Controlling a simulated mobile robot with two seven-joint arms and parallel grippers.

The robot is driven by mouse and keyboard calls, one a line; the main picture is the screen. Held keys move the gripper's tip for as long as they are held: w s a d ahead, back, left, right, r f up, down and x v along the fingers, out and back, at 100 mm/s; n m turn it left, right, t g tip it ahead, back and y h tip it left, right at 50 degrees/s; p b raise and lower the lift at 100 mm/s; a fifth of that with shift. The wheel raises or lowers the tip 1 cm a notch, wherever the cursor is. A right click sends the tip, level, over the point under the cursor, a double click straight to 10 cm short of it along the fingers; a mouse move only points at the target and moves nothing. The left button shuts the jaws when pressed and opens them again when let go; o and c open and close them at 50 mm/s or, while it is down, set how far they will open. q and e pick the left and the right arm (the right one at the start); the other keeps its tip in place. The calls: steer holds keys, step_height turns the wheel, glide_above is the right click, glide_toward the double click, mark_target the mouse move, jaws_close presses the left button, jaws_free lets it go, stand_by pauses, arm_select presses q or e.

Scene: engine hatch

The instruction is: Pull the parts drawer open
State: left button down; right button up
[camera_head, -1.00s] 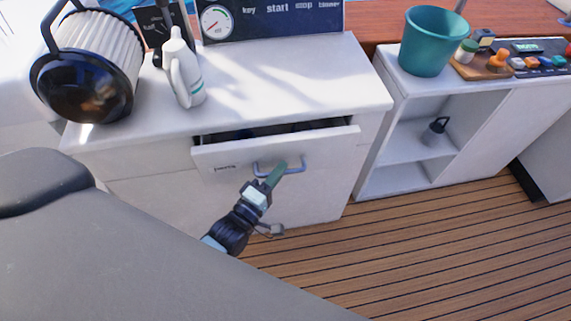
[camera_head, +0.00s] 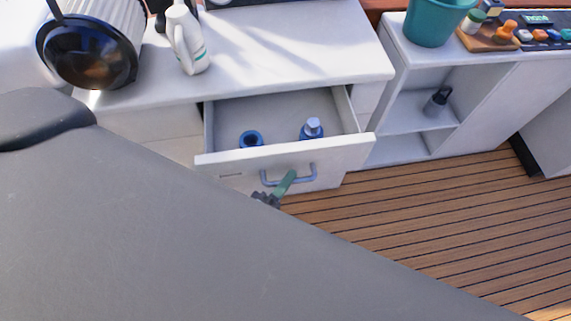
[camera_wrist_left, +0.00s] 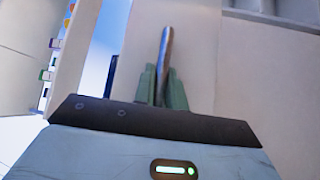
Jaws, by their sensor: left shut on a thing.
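The parts drawer (camera_head: 340,152) stands well out from the white cabinet in the head view. A blue ring-shaped part (camera_head: 251,138) and a blue bottle-like part (camera_head: 311,129) are inside it. My left gripper (camera_head: 285,182) is at the blue-grey handle (camera_head: 308,175) on the drawer front, its green fingers shut on the bar. In the left wrist view the green fingers (camera_wrist_left: 162,85) close on both sides of the handle bar (camera_wrist_left: 165,50). Most of the left arm is hidden behind the grey surface in the foreground. My right gripper is not in view.
A grey surface (camera_head: 200,240) fills the lower left. A teal bucket (camera_head: 435,20) is on the right cabinet. The wooden floor (camera_head: 430,220) before the drawer is clear.

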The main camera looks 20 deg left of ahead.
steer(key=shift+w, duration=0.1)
arm_select(q)
steer(key=c, duration=1.5)
jaws_free()
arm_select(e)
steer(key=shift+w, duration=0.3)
arm_select(q)
steer(key=shift+o, duration=0.2)
steer(key=v, duration=0.8)
steer(key=shift+b, duration=0.45)
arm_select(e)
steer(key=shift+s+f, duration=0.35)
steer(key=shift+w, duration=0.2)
